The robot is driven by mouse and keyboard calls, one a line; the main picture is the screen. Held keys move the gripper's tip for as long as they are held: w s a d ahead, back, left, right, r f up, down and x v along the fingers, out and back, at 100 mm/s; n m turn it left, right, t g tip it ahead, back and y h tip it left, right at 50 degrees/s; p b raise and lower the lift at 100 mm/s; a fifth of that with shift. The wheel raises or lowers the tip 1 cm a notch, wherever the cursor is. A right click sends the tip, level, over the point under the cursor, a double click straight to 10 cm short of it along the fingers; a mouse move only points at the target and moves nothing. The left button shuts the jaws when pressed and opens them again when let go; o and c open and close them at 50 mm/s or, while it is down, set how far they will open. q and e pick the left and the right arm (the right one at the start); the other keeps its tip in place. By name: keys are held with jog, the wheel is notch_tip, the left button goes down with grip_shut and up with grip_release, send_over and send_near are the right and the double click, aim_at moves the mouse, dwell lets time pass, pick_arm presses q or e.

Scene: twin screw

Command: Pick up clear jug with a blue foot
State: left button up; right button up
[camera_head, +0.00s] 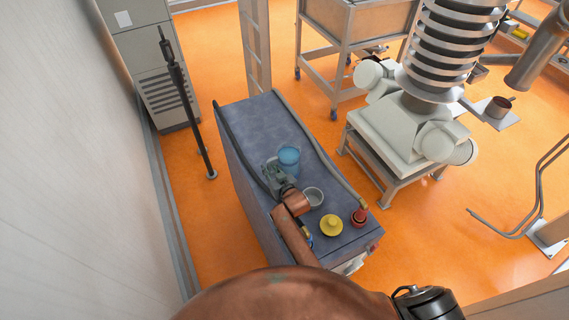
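A see-through, bluish jug (290,157) stands upright on the blue-grey top of a long cart (262,118). Its lower part is partly hidden, so I cannot make out its foot clearly. My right gripper (277,168) is at the jug's left and near side, reached by my copper-coloured arm. It overlaps the jug's edge in the picture; I cannot tell whether it touches it. The fingers are too small and dark to show whether they are open or shut. My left gripper is not in view.
A yellow item (331,225) and a red item (359,216) are near the cart's front right. A raised rail (322,152) runs along the right edge. The far cart top is clear.

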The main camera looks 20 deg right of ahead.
jog(key=shift+w+a+f, duration=0.1)
jog(key=shift+w, duration=0.15)
jog(key=shift+s, duration=0.1)
jog(key=shift+c, duration=0.2)
grip_shut()
jog(key=shift+r, duration=0.25)
